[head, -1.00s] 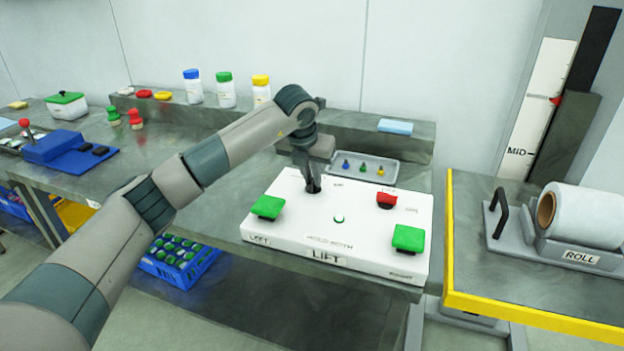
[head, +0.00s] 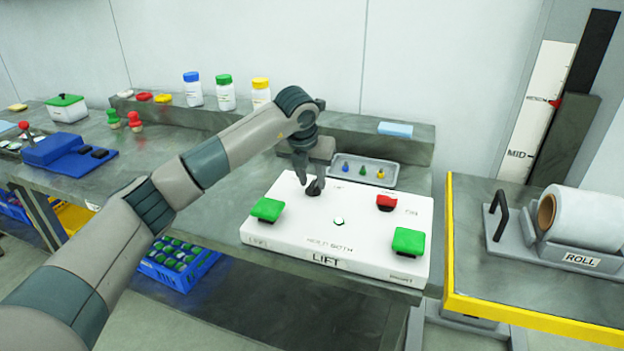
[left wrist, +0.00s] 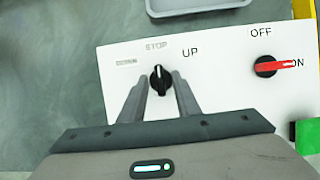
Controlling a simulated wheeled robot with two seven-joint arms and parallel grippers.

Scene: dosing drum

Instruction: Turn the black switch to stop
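The black switch (left wrist: 160,80) sits on the white control box (head: 300,235). It also shows in the head view (head: 313,188). In the left wrist view its white pointer line faces up toward the STOP label (left wrist: 156,46), between the UP label (left wrist: 190,53) and a faint label at left. My left gripper (left wrist: 160,84) is open, with one finger on either side of the switch and gaps to it. In the head view the left gripper (head: 304,177) is just above and behind the switch. My right gripper is not in view.
The box also bears two green buttons (head: 267,209) (head: 408,241), a red switch (head: 386,202) pointing at ON, and a small light (head: 339,222). A grey tray (head: 395,183) stands behind the box. A yellow-edged table with a roll (head: 585,215) stands at right.

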